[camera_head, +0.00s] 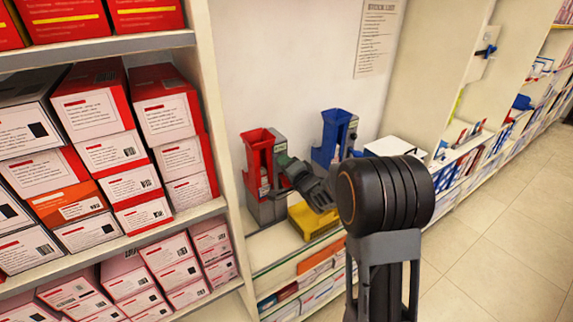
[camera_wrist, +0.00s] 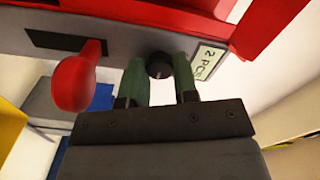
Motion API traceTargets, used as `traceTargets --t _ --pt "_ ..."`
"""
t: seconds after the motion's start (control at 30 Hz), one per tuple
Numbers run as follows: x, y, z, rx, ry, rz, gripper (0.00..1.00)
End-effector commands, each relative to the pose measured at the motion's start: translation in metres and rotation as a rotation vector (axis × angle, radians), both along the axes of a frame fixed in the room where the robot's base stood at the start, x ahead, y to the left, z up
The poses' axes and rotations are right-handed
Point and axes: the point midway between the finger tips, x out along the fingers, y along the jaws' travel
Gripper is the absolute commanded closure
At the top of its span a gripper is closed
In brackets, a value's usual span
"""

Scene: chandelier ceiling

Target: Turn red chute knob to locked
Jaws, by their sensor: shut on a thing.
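The red chute (camera_head: 257,160) stands on the shelf counter, on a grey body. In the wrist view its red edge (camera_wrist: 270,30) crosses the top right. A small round dark knob (camera_wrist: 159,65) sits on its grey face, between the green fingers of my gripper (camera_wrist: 160,82). The gripper is shut on this knob. In the head view my gripper (camera_head: 285,162) reaches the right side of the red chute and hides the knob. Any locked marking cannot be made out.
A red lever (camera_wrist: 80,78) sticks out of a dark slot left of the fingers. A label (camera_wrist: 207,60) is right of the knob. A blue chute (camera_head: 334,138), a yellow tray (camera_head: 312,220) and a white box (camera_head: 394,148) stand nearby. Shelved boxes (camera_head: 105,150) fill the left.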

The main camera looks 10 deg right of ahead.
Motion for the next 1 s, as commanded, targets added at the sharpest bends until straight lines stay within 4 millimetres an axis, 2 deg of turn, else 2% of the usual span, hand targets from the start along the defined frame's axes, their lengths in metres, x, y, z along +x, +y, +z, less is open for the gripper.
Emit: traceTargets --t 0.33,0.37,0.63,0.87,1.0 --pt "0.000 0.000 0.000 0.002 0.000 -0.001 0.96" --pt "0.000 0.000 0.000 0.002 0.000 -0.001 0.72" --pt "0.000 0.000 0.000 0.002 0.000 -0.001 0.47" --pt "-0.001 0.000 0.000 0.001 0.000 0.000 0.47" --pt "-0.010 -0.004 -0.001 0.001 0.000 -0.002 0.47"
